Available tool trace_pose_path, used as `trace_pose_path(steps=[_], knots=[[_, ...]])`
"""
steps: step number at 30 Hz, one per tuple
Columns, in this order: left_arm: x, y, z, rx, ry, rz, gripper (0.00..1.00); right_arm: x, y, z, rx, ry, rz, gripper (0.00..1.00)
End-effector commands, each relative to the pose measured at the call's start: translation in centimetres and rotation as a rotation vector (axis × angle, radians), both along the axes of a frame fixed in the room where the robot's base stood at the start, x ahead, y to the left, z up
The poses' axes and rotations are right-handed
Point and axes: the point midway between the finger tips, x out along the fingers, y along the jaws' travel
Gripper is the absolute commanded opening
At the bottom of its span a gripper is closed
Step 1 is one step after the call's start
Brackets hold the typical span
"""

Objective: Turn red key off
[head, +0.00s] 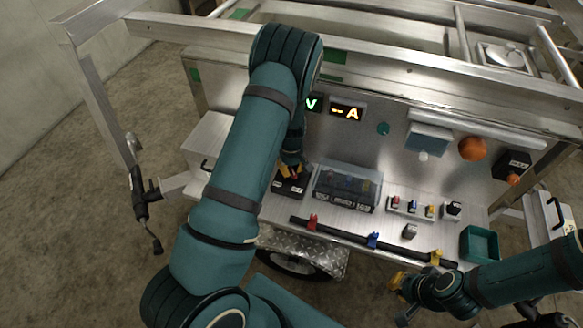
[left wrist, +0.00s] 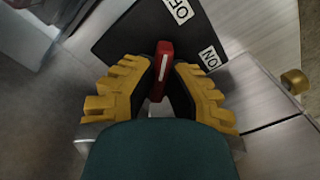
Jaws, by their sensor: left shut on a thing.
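The red key (left wrist: 163,62) stands on a black switch plate (left wrist: 120,42) with an OFF label (left wrist: 179,10) and an ON label (left wrist: 209,59). In the left wrist view the key's white stripe runs nearly straight up the picture. My left gripper (left wrist: 157,85) has its yellow and black fingers on both sides of the key and is shut on it. In the head view my left gripper (head: 291,168) is over the black plate (head: 288,188), and the arm hides part of it. My right gripper (head: 398,283) is low at the right, away from the key; its jaw opening is unclear.
Right of the plate stands a clear-lidded box (head: 346,187), then several small coloured switches (head: 411,207). A black bar (head: 345,235) with coloured clips runs along the front. Lit V and A displays (head: 347,112) are on the back panel. A green tray (head: 479,244) is at right.

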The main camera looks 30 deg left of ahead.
Motion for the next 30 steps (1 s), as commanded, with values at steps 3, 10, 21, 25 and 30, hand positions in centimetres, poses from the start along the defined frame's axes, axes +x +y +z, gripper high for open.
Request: trace_pose_path(steps=[3,10,21,25,30], knots=[[-0.15,-0.1,-0.14,-0.002,0.005,0.032,0.0,0.05,-0.01,0.11,0.0,-0.001,0.0,0.0],[-0.17,-0.1,-0.17,-0.002,0.005,0.057,0.0,0.07,-0.02,0.16,0.0,-0.002,-0.002,0.0],[-0.17,-0.1,-0.17,-0.003,0.005,0.059,0.25,0.08,-0.01,0.15,0.0,-0.002,-0.001,0.0],[-0.13,-0.07,-0.13,-0.001,0.003,0.058,0.44,0.07,-0.02,0.16,0.0,-0.002,-0.001,0.0],[-0.07,-0.04,-0.07,-0.001,0.002,0.058,0.44,0.07,-0.01,0.17,0.0,-0.002,-0.001,0.0]])
